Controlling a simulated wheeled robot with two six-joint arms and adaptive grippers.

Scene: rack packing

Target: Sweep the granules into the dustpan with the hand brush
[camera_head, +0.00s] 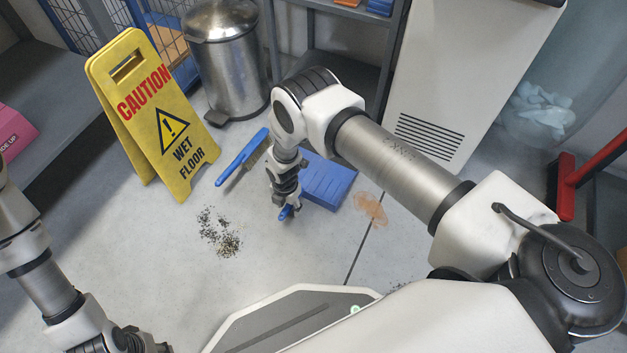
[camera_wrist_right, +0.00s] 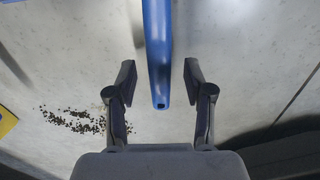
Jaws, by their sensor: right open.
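A blue dustpan (camera_head: 327,182) lies on the floor in the head view, partly hidden by my right arm. My right gripper (camera_head: 287,207) points down at its handle (camera_head: 285,213). In the right wrist view the right gripper (camera_wrist_right: 160,82) is open, with the blue handle (camera_wrist_right: 157,50) between its fingers and a gap on each side. A hand brush (camera_head: 242,158) with a blue handle and pale bristles lies left of the dustpan. Dark and yellowish granules (camera_head: 219,232) are scattered on the floor; they also show in the wrist view (camera_wrist_right: 78,121).
A yellow wet-floor sign (camera_head: 155,120) stands behind the granules at left, near a metal bin (camera_head: 226,55). A brownish stain (camera_head: 371,209) lies right of the dustpan. A red broom (camera_head: 578,175) stands at far right.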

